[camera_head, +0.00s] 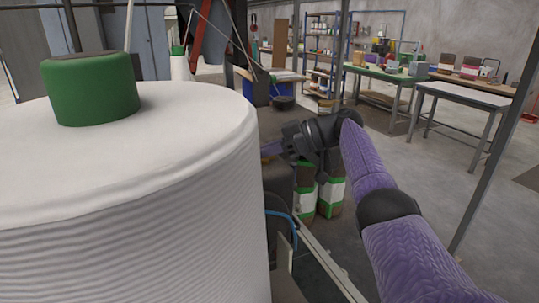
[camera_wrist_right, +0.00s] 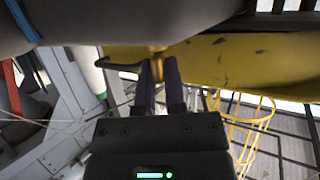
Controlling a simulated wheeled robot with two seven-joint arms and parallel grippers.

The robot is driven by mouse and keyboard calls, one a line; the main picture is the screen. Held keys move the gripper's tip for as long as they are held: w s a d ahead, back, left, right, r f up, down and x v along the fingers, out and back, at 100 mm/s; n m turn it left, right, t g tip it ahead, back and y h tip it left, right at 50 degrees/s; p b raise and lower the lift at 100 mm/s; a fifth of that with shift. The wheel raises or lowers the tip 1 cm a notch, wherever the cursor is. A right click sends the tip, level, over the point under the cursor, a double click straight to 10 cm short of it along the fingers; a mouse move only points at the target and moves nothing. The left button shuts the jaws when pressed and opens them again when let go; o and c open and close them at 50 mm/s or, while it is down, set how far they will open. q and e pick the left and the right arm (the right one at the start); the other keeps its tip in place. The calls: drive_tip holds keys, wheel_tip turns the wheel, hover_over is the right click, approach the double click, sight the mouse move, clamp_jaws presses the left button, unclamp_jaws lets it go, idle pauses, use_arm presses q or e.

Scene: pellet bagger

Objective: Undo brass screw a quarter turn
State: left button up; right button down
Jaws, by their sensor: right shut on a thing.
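The brass screw (camera_wrist_right: 157,64) shows in the right wrist view, at the edge of a yellow, scuffed metal part (camera_wrist_right: 215,62). My right gripper (camera_wrist_right: 159,82) has its two dark purple fingers closed on the screw, one on each side; the fingertips hide part of it. In the head view my right gripper (camera_head: 272,149) reaches in from the right, behind the edge of a large white spool; the screw is hidden there. My left gripper is in neither view.
The large white spool (camera_head: 130,200) with a green core (camera_head: 92,88) fills the left of the head view. Bags with green bands (camera_head: 331,193) stand below my right wrist. A yellow cage (camera_wrist_right: 243,125) shows in the wrist view. Open floor lies right, before the workbenches (camera_head: 465,95).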

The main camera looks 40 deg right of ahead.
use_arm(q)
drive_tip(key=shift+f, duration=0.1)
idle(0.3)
use_arm(e)
drive_tip(key=c, duration=0.7)
unclamp_jaws()
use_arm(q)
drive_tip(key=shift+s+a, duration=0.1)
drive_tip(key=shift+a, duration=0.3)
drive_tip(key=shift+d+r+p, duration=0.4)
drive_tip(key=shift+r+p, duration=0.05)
use_arm(e)
drive_tip(key=v, duration=1)
